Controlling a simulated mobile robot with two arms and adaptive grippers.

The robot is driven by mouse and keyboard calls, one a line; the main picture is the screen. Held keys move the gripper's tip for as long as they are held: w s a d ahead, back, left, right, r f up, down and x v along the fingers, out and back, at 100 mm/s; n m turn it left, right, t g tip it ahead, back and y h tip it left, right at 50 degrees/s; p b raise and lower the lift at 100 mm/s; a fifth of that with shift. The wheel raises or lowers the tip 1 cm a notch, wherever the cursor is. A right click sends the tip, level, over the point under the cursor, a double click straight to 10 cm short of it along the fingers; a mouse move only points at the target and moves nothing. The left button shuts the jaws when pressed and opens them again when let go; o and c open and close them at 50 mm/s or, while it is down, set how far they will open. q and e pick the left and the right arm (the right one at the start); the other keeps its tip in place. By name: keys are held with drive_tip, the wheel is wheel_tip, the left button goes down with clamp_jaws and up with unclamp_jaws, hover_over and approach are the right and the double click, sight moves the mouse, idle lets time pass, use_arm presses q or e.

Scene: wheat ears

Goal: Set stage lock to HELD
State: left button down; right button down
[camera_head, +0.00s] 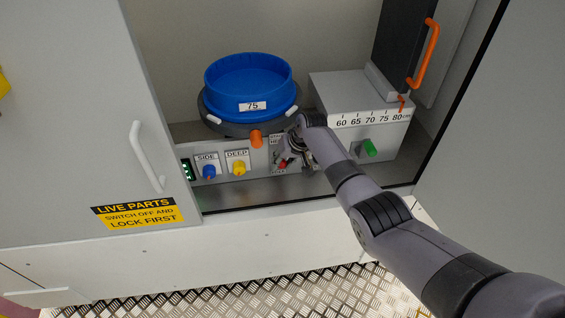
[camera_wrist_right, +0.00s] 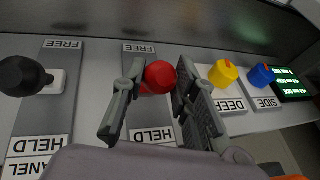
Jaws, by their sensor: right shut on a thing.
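A red lever knob (camera_wrist_right: 160,76) sits on a grey slide plate in the right wrist view. The plate has a FREE label (camera_wrist_right: 140,48) at its far end and a HELD label (camera_wrist_right: 152,135) at its near end. The knob stands nearer the FREE label. My right gripper (camera_wrist_right: 157,88) is shut on the red knob, one finger on each side. In the head view my right gripper (camera_head: 286,156) is at the panel and hides most of the lever. Any name label under the red lever is hidden. My left gripper is not in view.
A black-knobbed lever (camera_wrist_right: 24,76) with its own FREE and HELD labels, partly marked PANEL, stands beside it. Yellow DEEP (camera_head: 238,168) and blue SIDE (camera_head: 208,171) knobs are close by. A blue sieve (camera_head: 249,80) stands above; a green knob (camera_head: 370,148) is at right.

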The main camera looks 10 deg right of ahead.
drive_tip(key=shift+w+r, duration=0.1)
drive_tip(key=shift+r, duration=0.05)
idle(0.3)
drive_tip(key=c, duration=1.3)
unclamp_jaws()
drive_tip(key=v, duration=1.2)
